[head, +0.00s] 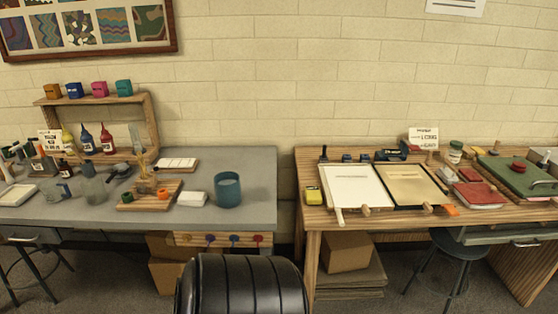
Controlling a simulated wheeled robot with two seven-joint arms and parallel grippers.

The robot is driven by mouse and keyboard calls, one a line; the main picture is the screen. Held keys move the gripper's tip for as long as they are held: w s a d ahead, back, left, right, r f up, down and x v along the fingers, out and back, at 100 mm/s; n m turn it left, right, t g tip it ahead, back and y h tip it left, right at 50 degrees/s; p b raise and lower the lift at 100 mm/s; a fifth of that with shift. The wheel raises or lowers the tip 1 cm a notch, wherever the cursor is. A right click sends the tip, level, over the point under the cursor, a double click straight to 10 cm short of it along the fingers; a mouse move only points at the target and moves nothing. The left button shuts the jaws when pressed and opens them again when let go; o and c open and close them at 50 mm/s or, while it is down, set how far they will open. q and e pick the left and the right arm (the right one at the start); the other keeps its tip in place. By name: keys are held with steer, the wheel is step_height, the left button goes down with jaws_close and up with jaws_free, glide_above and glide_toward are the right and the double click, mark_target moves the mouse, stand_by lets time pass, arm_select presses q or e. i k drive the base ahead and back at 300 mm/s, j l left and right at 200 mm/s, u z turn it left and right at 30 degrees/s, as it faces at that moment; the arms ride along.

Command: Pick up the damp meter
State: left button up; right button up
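A small yellow device with a dark face (312,195) lies at the left end of the wooden table, beside the white sheet; it looks like the damp meter, but it is too small to read. Neither of my grippers shows in the head view.
The wooden table (310,218) also holds a white sheet (359,187), a tan board (411,184), red pads (478,194) and a green press (519,174). A gap separates it from the grey table (262,170), which bears a blue cup (228,190). A stool (459,244) stands below right.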

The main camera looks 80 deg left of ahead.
mark_target(313, 194)
steer(key=u, duration=2.2)
steer(key=i+j+z, duration=0.2)
steer(key=i+z, duration=0.2)
steer(key=i, duration=0.15)
steer(key=i+j+z, duration=0.35)
steer(key=i, duration=0.15)
